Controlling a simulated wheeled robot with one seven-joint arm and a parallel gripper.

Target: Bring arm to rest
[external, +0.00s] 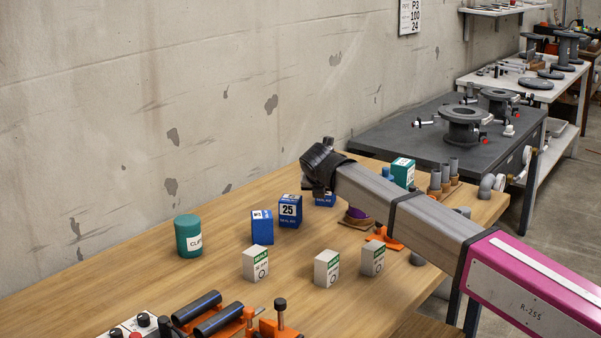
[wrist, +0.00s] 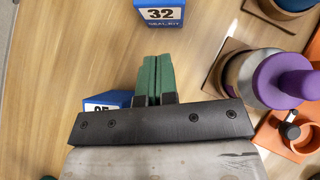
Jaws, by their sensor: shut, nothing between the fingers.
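My gripper (wrist: 154,80) shows in the wrist view with its two green fingers pressed together and nothing between them. It hangs over the wooden table (wrist: 60,50), between a blue box marked 32 (wrist: 162,14) and another blue box (wrist: 107,100) partly hidden by the black gripper mount. In the external view my arm reaches in from the lower right, and its black wrist is above the table near the wall. The fingers themselves cannot be made out there.
Blue boxes (external: 290,211) and white-green boxes (external: 327,268) stand near the arm, with a teal canister (external: 188,236) to the left. A purple-topped container (wrist: 285,80) stands close right of the fingers. Black pipes (external: 218,319) lie at the front.

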